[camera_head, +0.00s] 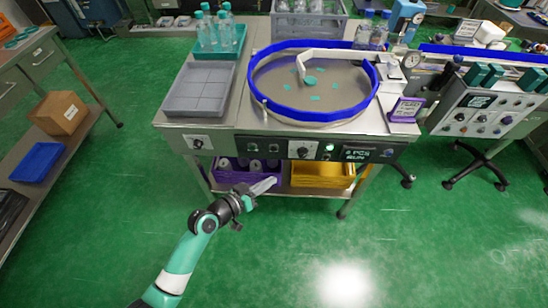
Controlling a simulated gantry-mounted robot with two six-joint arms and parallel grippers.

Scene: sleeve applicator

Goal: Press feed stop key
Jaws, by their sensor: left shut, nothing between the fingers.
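The sleeve machine's front control panel (345,151) runs along the table's front edge. It carries a dark knob (302,152), a lit green button (330,147) and a dark display (366,153) with light text. I cannot tell which control is the feed stop key; the labels are too small to read. My left gripper (266,186) is shut and empty. It appears below and left of the knob in the picture, in front of the lower shelf, apart from the panel. My right gripper is out of view.
A round turntable with a blue rim (268,101) tops the table, beside a grey tray (172,103) and clear bottles (228,32). Purple (233,178) and yellow (322,180) crates sit below. A second control console (490,112) stands right. The green floor in front is clear.

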